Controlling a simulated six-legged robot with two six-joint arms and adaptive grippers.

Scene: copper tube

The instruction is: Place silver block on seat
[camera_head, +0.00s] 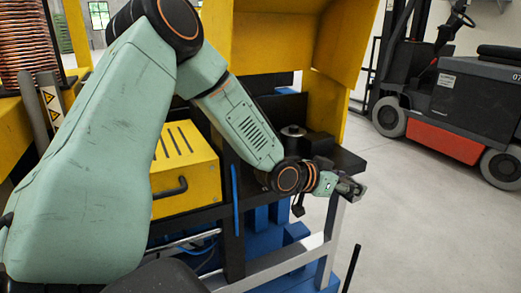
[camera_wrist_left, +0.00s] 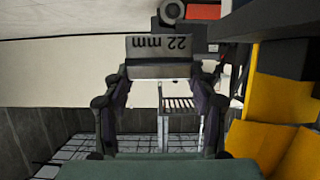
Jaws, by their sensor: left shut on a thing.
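My left gripper (camera_head: 347,187) is shut on the silver block (camera_wrist_left: 158,46). In the left wrist view the block spans between the two fingers and carries the upside-down marking "22 mm". In the head view the gripper is beyond the right front corner of the machine's black ledge (camera_head: 345,158), and the block is too small to make out clearly. A silver round part (camera_head: 293,132) stands on the ledge, partly behind my arm. I cannot tell which part is the seat. My right gripper is not in view.
A yellow box with slots and a black handle (camera_head: 185,172) stands left of the ledge. A yellow guard (camera_head: 268,45) rises behind. A grey frame (camera_head: 330,235) is below the gripper. A forklift (camera_head: 465,105) stands at the right, with open floor (camera_head: 420,220) before it.

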